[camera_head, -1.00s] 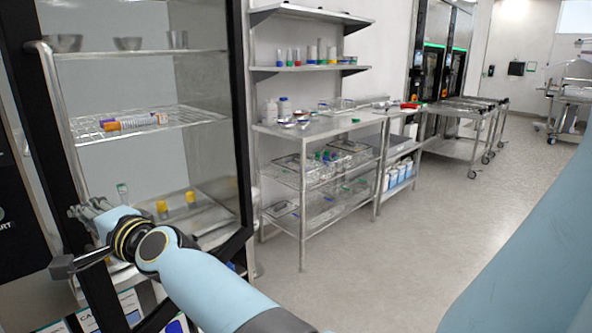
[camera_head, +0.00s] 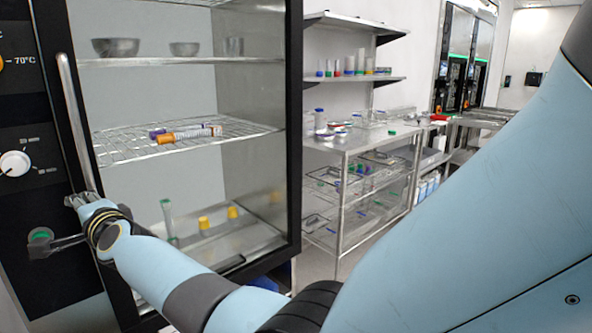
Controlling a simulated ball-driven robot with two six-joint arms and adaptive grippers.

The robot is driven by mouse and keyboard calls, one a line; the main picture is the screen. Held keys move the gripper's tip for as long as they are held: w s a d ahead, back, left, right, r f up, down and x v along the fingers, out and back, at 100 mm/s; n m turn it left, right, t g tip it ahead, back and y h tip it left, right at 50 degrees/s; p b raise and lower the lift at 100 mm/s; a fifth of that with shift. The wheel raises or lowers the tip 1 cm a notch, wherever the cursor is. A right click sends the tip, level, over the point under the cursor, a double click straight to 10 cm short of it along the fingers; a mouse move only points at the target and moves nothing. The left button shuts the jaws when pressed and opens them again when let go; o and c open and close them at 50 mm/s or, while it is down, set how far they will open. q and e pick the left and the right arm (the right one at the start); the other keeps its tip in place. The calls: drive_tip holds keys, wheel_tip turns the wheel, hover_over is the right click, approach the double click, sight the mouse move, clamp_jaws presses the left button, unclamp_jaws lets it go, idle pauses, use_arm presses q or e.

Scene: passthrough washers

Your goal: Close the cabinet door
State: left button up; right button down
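The cabinet (camera_head: 294,120) has a black frame, with shelves showing in its front opening or through its glass. A long metal handle (camera_head: 74,120) runs down the left side of the door. I cannot tell whether the door stands slightly open or flush. My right gripper (camera_head: 80,199) is at the handle's lower end, touching it or very close. Its fingers are small and partly hidden by my wrist, so their opening does not show. My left gripper is not in view.
Inside are metal bowls (camera_head: 116,47), tubes lying on a wire rack (camera_head: 185,133) and yellow-capped containers. A dark control panel with a white knob (camera_head: 15,163) is left of the handle. A metal shelf table (camera_head: 345,142) stands right of the cabinet.

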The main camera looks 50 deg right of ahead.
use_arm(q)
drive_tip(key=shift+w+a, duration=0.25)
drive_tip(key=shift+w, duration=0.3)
use_arm(e)
drive_tip(key=shift+w+d, duration=0.25)
drive_tip(key=shift+d, duration=0.1)
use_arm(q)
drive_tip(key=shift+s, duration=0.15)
